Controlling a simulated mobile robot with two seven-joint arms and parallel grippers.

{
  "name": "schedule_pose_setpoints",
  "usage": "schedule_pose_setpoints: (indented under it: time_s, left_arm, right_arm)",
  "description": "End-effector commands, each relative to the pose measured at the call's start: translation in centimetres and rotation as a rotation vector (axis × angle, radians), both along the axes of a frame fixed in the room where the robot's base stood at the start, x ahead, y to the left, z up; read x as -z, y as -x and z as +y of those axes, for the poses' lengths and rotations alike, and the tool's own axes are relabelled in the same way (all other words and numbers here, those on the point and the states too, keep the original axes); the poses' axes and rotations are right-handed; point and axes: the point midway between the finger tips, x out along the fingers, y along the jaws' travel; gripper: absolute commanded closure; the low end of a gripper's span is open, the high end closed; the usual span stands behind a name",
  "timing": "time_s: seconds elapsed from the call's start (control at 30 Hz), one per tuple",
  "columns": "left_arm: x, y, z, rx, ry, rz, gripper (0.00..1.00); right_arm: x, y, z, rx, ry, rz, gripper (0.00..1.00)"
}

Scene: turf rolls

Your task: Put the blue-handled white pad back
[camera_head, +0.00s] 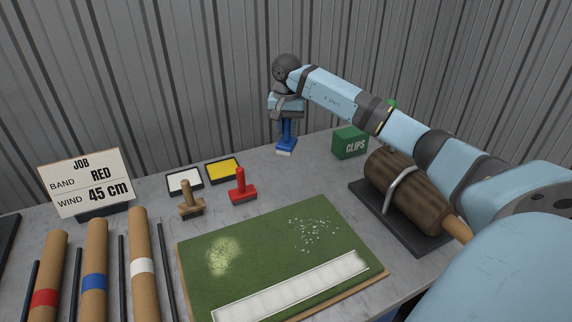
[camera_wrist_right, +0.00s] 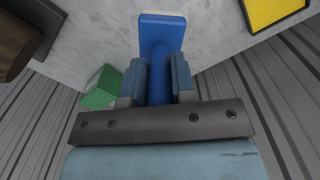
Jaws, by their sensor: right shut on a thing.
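The blue-handled white pad (camera_head: 286,147) stands upright at the back of the table in the head view, with a blue body and a thin white underside. My right gripper (camera_head: 287,118) is above it, shut on its blue handle. In the right wrist view the blue pad (camera_wrist_right: 163,28) extends away from between the two fingers of my right gripper (camera_wrist_right: 157,80). The pad is at or very near the table top; I cannot tell whether it touches. My left gripper is not in view.
A green clips box (camera_head: 350,143) stands right of the pad. White (camera_head: 184,182) and yellow (camera_head: 222,170) trays, a wooden-handled pad (camera_head: 190,202) and a red pad (camera_head: 242,187) stand left. A turf mat (camera_head: 270,250) lies in front. A brown roll (camera_head: 405,190) lies right.

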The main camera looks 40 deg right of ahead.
Motion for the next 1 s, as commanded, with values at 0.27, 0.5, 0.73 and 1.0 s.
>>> schedule_pose_setpoints:
  time_s: [0.27, 0.5, 0.73, 1.0]
  left_arm:
    - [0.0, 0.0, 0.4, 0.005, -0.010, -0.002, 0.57]
    - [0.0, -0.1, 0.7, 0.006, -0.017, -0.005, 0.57]
    - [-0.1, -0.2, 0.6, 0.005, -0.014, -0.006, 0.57]
    - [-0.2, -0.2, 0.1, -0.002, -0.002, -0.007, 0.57]
  right_arm:
    - [6.5, 0.1, 0.1, -0.001, -0.002, 0.003, 0.99]
    - [8.3, 0.0, 0.0, 0.001, -0.001, 0.000, 0.99]
    - [11.5, 0.0, 0.1, 0.000, -0.002, 0.001, 0.99]
    - [12.0, 0.0, 0.0, -0.001, 0.000, -0.001, 0.99]
